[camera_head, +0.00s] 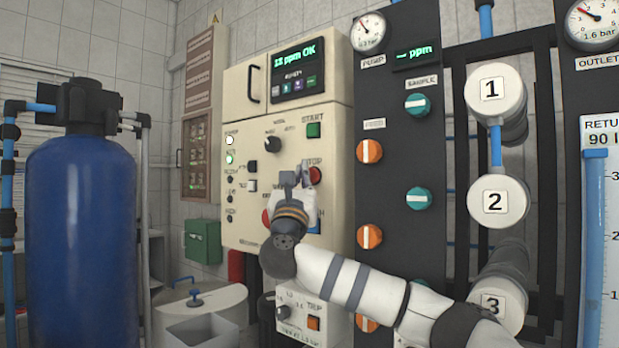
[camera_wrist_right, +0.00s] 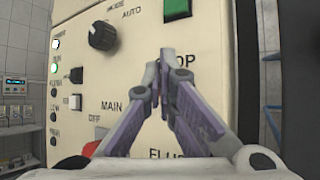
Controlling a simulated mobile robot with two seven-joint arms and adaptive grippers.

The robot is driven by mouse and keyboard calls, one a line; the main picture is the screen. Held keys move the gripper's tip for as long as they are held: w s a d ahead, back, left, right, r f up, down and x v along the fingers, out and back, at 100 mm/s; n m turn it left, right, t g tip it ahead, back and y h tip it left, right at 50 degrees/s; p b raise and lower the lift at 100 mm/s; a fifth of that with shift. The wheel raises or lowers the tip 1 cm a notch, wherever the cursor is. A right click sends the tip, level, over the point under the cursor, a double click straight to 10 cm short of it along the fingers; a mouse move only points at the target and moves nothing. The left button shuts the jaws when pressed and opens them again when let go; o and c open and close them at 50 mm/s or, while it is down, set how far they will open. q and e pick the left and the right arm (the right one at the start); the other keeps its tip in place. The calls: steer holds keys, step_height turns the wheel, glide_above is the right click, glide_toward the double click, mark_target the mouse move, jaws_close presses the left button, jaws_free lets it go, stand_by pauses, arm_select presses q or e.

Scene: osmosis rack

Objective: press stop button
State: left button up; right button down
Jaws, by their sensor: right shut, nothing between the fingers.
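The red stop button (camera_head: 315,174) sits on the cream control panel (camera_head: 240,110), under the STOP label and below the green start button (camera_head: 313,130). My right gripper (camera_head: 304,167) is shut and empty, its fingertips just left of the red button in the head view. I cannot tell whether they touch it or the panel. In the right wrist view the closed fingertips (camera_wrist_right: 168,56) cover the first part of the STOP label (camera_wrist_right: 184,60), and the stop button is hidden. My left gripper is not in view.
A black selector knob (camera_wrist_right: 102,36) is up and left of the fingertips. A red main switch (camera_head: 266,217) is partly hidden by my gripper. The dark valve panel (camera_head: 390,150) with orange and teal knobs stands right. A blue tank (camera_head: 80,230) stands left.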

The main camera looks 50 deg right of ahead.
steer(key=shift+d, duration=0.5)
stand_by(0.4)
steer(key=shift+a, duration=0.9)
steer(key=a, duration=0.5)
steer(key=shift+s, duration=0.25)
stand_by(0.5)
